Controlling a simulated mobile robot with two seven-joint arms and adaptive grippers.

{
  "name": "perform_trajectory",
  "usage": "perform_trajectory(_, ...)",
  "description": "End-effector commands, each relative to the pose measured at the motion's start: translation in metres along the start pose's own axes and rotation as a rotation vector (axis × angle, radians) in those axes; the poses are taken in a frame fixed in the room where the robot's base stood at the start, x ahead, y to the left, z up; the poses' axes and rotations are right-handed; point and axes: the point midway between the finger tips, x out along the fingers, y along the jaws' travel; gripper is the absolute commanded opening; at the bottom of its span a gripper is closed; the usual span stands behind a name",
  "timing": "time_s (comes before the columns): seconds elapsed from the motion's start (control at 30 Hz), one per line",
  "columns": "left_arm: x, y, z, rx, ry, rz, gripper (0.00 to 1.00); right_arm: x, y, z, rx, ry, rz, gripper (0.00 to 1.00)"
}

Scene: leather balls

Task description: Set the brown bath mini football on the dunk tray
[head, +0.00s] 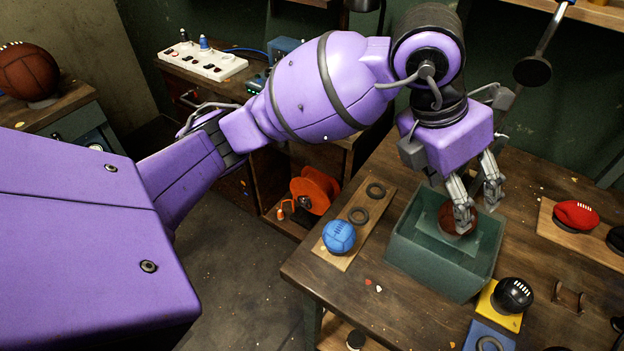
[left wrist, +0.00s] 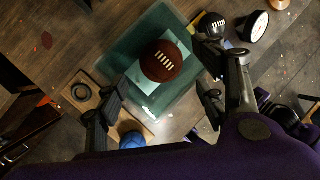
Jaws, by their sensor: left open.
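The brown mini football (head: 447,216), with white laces, is inside the open green tray (head: 440,265), which I take to be the dunk tray. In the left wrist view the ball (left wrist: 161,61) appears to rest on a paler square in the tray (left wrist: 118,62). My left gripper (head: 478,205) points down over the tray, its fingers apart. One finger partly hides the ball in the head view. In the left wrist view the fingers of this gripper (left wrist: 165,88) stand open with the ball beyond their tips, seemingly untouched. My right gripper is not seen.
A blue ball (head: 339,236) and dark rings sit on a board left of the tray. A black ball (head: 513,294) on a yellow block stands close to the tray's front right. A red ball (head: 576,214) lies on a board at the right. The table's front left is mostly clear.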

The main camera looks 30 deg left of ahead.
Motion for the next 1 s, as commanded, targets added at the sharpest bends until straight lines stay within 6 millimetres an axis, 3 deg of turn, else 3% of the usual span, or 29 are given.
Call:
perform_trajectory(0.1, -0.027, 0.0, 0.002, 0.003, -0.006, 0.004, 0.64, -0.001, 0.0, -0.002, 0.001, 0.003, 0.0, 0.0)
perform_trajectory(0.33, -0.054, 0.0, 0.001, 0.001, -0.002, 0.002, 0.64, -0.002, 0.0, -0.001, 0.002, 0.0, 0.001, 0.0)
perform_trajectory(1.0, -0.057, 0.0, 0.0, 0.0, 0.001, 0.001, 0.64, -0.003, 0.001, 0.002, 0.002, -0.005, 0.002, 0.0)
